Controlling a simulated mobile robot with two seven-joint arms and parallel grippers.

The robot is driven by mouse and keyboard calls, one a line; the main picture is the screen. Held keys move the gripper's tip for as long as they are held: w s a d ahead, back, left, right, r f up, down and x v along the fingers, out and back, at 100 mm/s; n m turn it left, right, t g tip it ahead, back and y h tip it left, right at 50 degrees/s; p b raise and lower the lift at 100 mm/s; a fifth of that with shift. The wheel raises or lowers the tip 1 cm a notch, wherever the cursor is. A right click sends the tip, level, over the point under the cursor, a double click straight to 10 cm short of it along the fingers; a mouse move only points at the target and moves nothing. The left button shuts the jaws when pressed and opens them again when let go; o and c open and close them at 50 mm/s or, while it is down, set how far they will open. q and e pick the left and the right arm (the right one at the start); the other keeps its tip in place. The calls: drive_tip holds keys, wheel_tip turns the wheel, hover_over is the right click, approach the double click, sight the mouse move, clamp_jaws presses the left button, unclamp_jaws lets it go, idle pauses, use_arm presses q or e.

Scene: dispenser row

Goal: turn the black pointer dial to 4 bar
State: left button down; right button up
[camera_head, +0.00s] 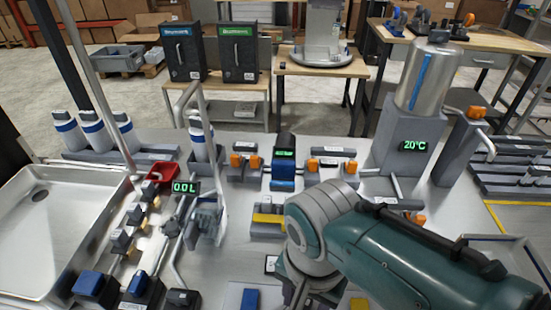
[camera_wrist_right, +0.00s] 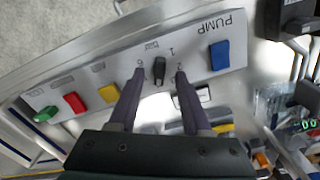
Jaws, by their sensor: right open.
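The black pointer dial (camera_wrist_right: 160,70) sits on a grey control panel (camera_wrist_right: 212,78) marked PUMP, which appears upside down in the right wrist view. Small figures and a "bar" mark surround the dial. The pointer lies roughly up-down in the picture; I cannot tell which figure it points at. My right gripper (camera_wrist_right: 160,76) is open, one purple-grey finger on each side of the dial, with visible gaps. I cannot tell its exact height above the panel. In the head view my right arm hides the dial; a panel strip shows a blue button (camera_head: 250,299). My left gripper is not in view.
Beside the dial on the panel are a blue button (camera_wrist_right: 220,55), a yellow button (camera_wrist_right: 109,93), a red button (camera_wrist_right: 75,102) and a green button (camera_wrist_right: 44,114). Pipes with orange-handled valves, a steel tank (camera_head: 428,75) and a sink (camera_head: 60,220) crowd the bench.

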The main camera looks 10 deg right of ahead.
use_arm(q)
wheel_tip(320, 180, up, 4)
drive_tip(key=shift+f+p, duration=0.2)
drive_tip(key=shift+p, duration=1.05)
use_arm(e)
wheel_tip(320, 180, up, 8)
drive_tip(key=shift+f, duration=0.15)
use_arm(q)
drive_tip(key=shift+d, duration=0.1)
